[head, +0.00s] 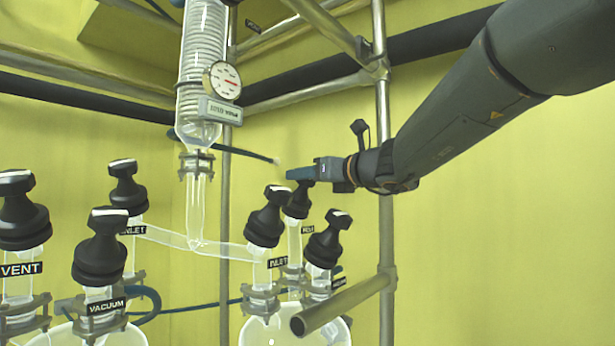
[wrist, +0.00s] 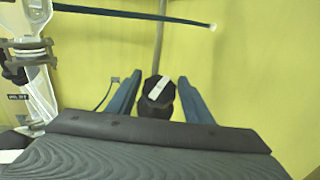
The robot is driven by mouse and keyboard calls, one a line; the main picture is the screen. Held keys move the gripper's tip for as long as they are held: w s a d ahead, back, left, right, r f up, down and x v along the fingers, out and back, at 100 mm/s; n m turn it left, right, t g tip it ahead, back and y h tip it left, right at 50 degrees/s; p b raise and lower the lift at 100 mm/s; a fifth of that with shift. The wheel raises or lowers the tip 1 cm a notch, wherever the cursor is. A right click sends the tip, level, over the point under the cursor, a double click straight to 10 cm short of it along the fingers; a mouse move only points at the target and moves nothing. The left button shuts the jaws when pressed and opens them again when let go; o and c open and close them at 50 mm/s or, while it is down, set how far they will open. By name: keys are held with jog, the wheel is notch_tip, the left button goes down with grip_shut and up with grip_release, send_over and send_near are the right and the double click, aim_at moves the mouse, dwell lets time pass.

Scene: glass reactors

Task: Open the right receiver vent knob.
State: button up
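The right receiver (head: 260,332) is a clear glass vessel with several black knobs on its necks. Its vent knob (head: 297,206) is the rear one, above a small label that is hard to read; its top is partly hidden by my gripper (head: 298,173). In the wrist view, the black knob with a white bar on its top (wrist: 158,94) shows between the two blue fingers of my gripper (wrist: 160,92). The fingers are apart, with a gap on each side of the knob. I cannot tell how far down they reach beside it.
The INLET knob (head: 267,216) and another black knob (head: 329,240) stand close in front. A glass column with a gauge (head: 222,82) rises left of my gripper. A metal post (head: 385,240) and a bar end (head: 340,306) are at right. A dark hose (head: 245,153) passes behind.

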jog(key=c, duration=0.7)
jog(key=shift+w+f+n+g+y, duration=0.1)
jog(key=shift+n+g+y, duration=1.1)
jog(key=shift+n, duration=0.5)
jog(key=shift+n+g+y+p, duration=0.4)
jog(key=shift+n+g+y, duration=0.6)
jog(key=shift+n+g, duration=1.25)
jog(key=shift+n, duration=0.35)
jog(key=o, duration=1.1)
